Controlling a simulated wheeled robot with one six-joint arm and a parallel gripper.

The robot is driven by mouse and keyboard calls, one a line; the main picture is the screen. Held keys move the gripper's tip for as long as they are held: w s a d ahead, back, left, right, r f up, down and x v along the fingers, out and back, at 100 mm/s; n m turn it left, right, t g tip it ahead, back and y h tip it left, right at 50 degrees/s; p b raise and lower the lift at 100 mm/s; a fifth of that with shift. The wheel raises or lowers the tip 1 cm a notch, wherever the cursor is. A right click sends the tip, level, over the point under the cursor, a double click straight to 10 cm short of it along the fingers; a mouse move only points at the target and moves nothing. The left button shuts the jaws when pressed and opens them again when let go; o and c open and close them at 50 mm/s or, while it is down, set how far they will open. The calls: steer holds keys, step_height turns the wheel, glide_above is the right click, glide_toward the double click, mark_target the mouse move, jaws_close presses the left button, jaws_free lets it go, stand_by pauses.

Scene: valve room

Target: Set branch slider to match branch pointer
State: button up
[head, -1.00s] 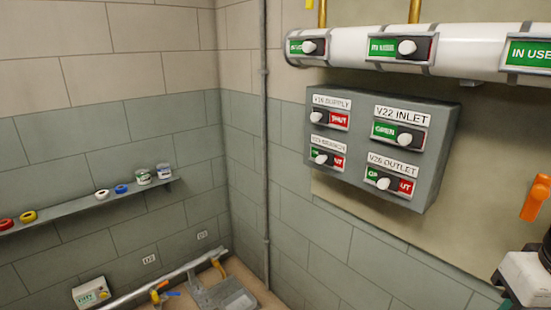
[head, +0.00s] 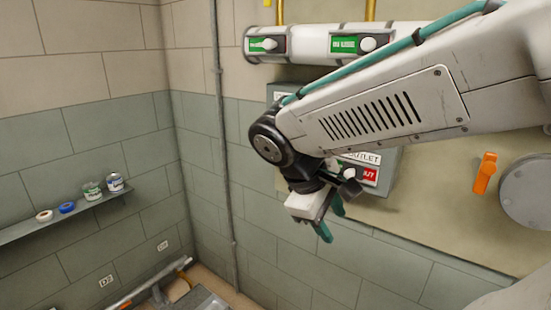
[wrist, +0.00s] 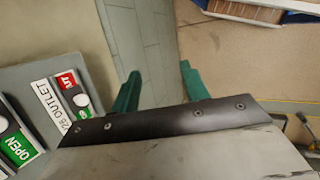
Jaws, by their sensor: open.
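The grey valve panel (head: 272,92) is mostly hidden behind my arm in the head view. The branch slider is hidden there and cannot be seen. The outlet slider (head: 350,174) shows at the panel's lower right, its white knob beside a red plate. In the wrist view the outlet slider (wrist: 82,100) is at the left, beside its label, with another slider reading OPEN (wrist: 17,147) below left. My gripper (head: 332,219) is open and empty, in front of the panel's lower edge; its two green fingers (wrist: 160,88) are apart. I cannot identify a branch pointer.
A white pipe (head: 310,43) with green-plated sliders runs above the panel. An orange lever (head: 484,173) and a round grey cover (head: 530,186) are on the wall at right. A shelf (head: 60,215) with tape rolls and cans is at left. The wall below the panel is clear.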

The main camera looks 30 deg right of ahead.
steer(key=w+d+n+h, duration=0.5)
steer(key=w+n+h, duration=0.15)
steer(key=w, duration=0.45)
steer(key=w+a+f+n+t+h, duration=0.15)
steer(key=w+n+t+h, duration=0.5)
steer(key=w, duration=0.95)
steer(key=w+d+n+y, duration=0.1)
steer(key=w+d+n, duration=0.1)
steer(key=d, duration=0.4)
steer(key=shift+w+d+r+n+t, duration=0.3)
steer(key=shift+w+n+t, duration=0.1)
steer(key=shift+w+t, duration=0.1)
